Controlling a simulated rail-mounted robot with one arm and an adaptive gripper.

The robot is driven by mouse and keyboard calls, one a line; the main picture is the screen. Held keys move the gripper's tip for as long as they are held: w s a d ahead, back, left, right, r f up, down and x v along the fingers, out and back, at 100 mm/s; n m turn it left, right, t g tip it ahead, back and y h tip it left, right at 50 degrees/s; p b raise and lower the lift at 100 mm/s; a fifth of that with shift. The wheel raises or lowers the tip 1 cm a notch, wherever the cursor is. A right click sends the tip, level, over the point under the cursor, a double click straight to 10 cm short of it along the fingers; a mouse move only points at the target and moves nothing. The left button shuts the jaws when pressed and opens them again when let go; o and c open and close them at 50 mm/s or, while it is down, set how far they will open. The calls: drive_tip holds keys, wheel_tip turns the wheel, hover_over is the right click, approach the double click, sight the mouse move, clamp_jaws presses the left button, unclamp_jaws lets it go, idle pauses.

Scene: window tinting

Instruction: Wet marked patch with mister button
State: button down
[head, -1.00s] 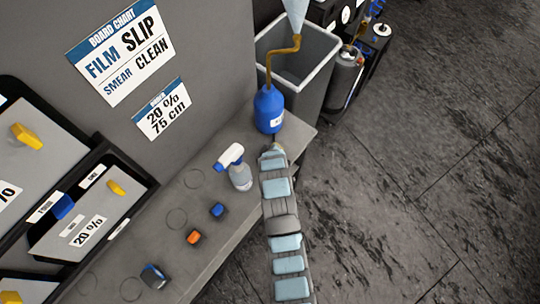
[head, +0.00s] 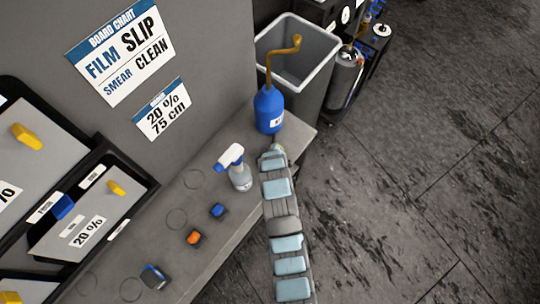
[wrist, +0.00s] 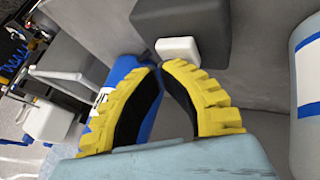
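The mister is a blue bottle (head: 269,108) with a bent brown pipe (head: 283,60), upright at the far end of the grey bench. No mist shows at the pipe's tip. In the wrist view a white button (wrist: 178,48) sits on a dark grey block (wrist: 178,18), just beyond my fingertips; I cannot tell whether they touch it. My gripper (wrist: 159,68) has yellow fingers whose tips are drawn together, with nothing seen held between them. Part of the blue bottle (wrist: 148,122) shows behind the fingers. In the head view my arm ends beside the bottle's base. I cannot make out the marked patch.
A white-and-blue spray bottle (head: 240,170) stands on the bench (head: 222,240) left of my arm, with small blue and orange blocks (head: 194,237) nearby. A grey bin (head: 318,58) is behind the mister. The floor to the right is clear.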

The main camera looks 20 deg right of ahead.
drive_tip(key=shift+r+p, duration=1.1)
drive_tip(key=shift+r, duration=1.95)
